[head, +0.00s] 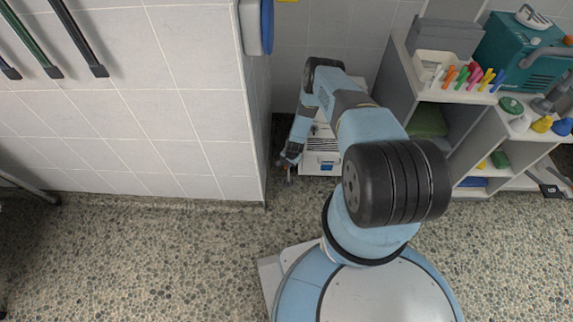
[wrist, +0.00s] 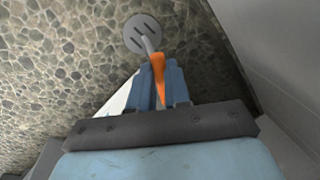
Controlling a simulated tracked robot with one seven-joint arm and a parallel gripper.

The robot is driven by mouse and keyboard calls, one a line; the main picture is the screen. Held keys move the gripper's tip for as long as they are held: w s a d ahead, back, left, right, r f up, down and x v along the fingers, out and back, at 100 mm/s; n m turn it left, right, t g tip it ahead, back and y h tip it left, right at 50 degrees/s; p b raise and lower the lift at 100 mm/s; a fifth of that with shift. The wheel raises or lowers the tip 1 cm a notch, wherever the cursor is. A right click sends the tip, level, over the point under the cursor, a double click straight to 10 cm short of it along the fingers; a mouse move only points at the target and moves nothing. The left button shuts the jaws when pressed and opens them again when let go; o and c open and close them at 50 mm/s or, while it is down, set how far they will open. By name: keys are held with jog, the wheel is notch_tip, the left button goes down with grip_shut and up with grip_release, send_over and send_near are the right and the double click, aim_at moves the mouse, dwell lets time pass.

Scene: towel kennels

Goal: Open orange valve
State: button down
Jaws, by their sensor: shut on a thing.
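The orange valve (wrist: 158,68) shows in the wrist view as a narrow orange lever at the end of a grey stem (wrist: 147,45). My gripper (wrist: 158,76) is shut on the lever, with one blue finger on each side of it. The fingers hide part of the lever. In the head view my gripper (head: 290,162) is low, near the floor, beside a white unit (head: 320,160) and close to the tiled wall's corner. The valve is too small to make out clearly there.
A round slotted grey drain (wrist: 138,32) lies in the pebbled floor by the stem. A tiled wall (head: 200,110) stands left of my arm. Grey shelves (head: 450,97) with coloured markers, bottles and a teal case (head: 520,50) stand right. Open floor (head: 130,260) lies at front left.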

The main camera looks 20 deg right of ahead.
jog(key=n, duration=0.2)
jog(key=d+n, duration=0.1)
jog(key=n, duration=0.1)
jog(key=shift+n+g+y, duration=0.3)
dwell(0.6)
jog(key=c, duration=1.1)
grip_release()
jog(key=shift+a, duration=0.1)
jog(key=shift+r, duration=0.1)
notch_tip(320, 180, up, 13)
jog(key=s+d, duration=0.1)
jog(key=d, duration=0.1)
jog(key=shift+d, duration=0.25)
jog(key=shift+s+r, duration=0.1)
